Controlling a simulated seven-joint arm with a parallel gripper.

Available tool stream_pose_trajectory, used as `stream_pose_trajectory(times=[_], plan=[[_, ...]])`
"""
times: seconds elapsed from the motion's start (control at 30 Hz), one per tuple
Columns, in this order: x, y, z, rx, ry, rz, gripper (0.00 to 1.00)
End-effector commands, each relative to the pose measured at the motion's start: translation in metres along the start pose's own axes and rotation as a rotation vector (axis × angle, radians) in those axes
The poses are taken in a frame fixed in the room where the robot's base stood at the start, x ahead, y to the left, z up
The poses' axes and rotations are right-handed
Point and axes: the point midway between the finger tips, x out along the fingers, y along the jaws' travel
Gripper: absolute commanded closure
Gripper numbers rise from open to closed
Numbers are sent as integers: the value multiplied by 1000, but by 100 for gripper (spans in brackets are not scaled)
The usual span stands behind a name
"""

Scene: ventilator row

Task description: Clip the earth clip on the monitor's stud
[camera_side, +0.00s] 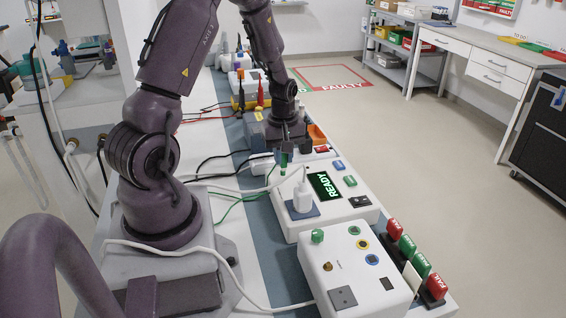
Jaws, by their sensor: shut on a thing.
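My gripper (284,155) points down over the far part of the bench row, behind the white unit with the lit READY display (325,186). It is shut on the green earth clip (283,161), which is small and partly hidden by the fingers. A green lead (229,208) loops across the bench on the left, near the clip. The clip is close to the far end of the READY unit; I cannot tell whether it touches anything. I cannot pick out the monitor's stud with certainty; the area below the fingers is small and crowded.
A white plug (302,200) stands on the READY unit. A nearer white box (352,264) carries a green knob (317,236) and coloured sockets. Red and green FAIL and PASS blocks (421,265) line the right edge. White and black cables cross left of my gripper.

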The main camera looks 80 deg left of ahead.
Motion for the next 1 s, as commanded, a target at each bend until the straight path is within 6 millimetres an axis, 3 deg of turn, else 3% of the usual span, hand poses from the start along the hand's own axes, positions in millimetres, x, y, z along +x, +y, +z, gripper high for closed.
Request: stream_pose_trajectory(times=[1.0], plan=[[-36, 0, 0, 0, 0, 0, 100]])
